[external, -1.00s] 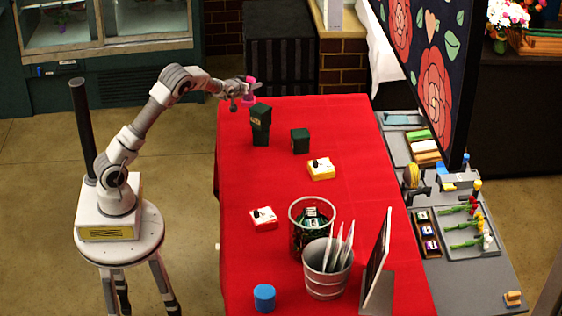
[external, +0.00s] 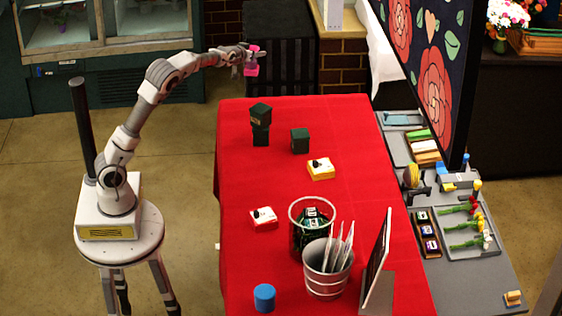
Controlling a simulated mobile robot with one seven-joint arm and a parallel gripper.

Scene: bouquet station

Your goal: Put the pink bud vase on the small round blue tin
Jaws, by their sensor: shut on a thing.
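The pink bud vase (external: 252,70) is in my gripper (external: 248,58), held in the air above the far left end of the red table. My gripper is shut on it, and the fingers hide part of the vase. The vase looks roughly upright. The small round blue tin (external: 264,297) stands at the near left end of the red table, far from my gripper. Nothing sits on top of the tin.
Dark green boxes (external: 260,136) are stacked near the far left edge, with another green box (external: 300,140) beside them. A yellow box (external: 320,169), a red-and-white box (external: 263,218), a wire basket (external: 297,238), a metal bucket (external: 312,276) and an upright board (external: 378,262) stand nearer.

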